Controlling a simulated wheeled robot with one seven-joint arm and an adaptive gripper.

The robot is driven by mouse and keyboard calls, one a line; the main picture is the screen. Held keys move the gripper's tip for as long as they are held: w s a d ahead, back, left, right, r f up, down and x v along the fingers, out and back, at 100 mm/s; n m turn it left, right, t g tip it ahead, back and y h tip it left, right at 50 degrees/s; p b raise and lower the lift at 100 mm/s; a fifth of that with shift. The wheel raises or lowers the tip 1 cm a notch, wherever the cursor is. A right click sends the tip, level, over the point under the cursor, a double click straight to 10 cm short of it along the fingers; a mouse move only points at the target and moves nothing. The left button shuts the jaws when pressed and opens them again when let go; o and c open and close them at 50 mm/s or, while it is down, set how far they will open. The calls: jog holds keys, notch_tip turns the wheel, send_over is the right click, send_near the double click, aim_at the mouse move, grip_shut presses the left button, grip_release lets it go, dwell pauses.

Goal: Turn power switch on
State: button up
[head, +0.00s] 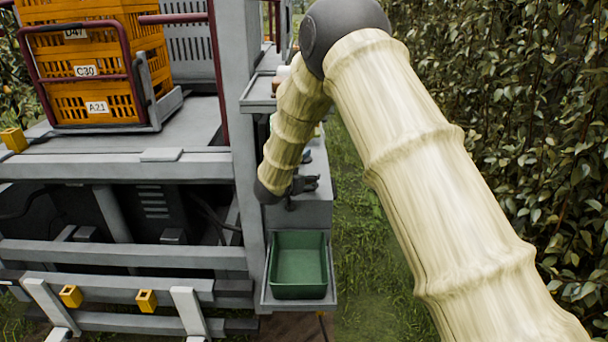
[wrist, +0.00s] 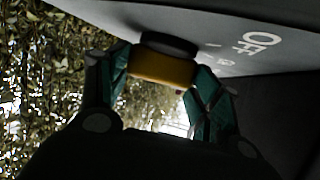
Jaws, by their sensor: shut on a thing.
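The power switch (wrist: 160,68) is a yellow knob on a dark round base, set on a grey panel (wrist: 225,18) in the wrist view. White lettering reading "OFF" (wrist: 260,42) stands on the panel to its right, with smaller marks beside it that I cannot read. My gripper (wrist: 162,78) is shut on the yellow knob, with one green-padded finger on each side. In the head view my gripper (head: 305,184) is at the grey cabinet, below the small shelf. I cannot make out the switch there.
A green bin (head: 299,290) sits on a low tray under the cabinet. Orange crates (head: 97,107) stand on the platform at left. Grey posts and rails edge the machine. Grass is open to the right, then a leafy hedge (head: 540,110).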

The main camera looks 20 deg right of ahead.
jog(key=shift+w+m+g+h+p, duration=0.1)
jog(key=shift+m+g+h+p, duration=0.3)
jog(key=shift+m+h, duration=0.1)
jog(key=o, duration=1)
jog(key=shift+a, duration=0.1)
jog(key=v, duration=1.1)
jog(key=shift+s+a+r, duration=0.15)
jog(key=shift+s+r, duration=0.1)
jog(key=shift+s, duration=0.1)
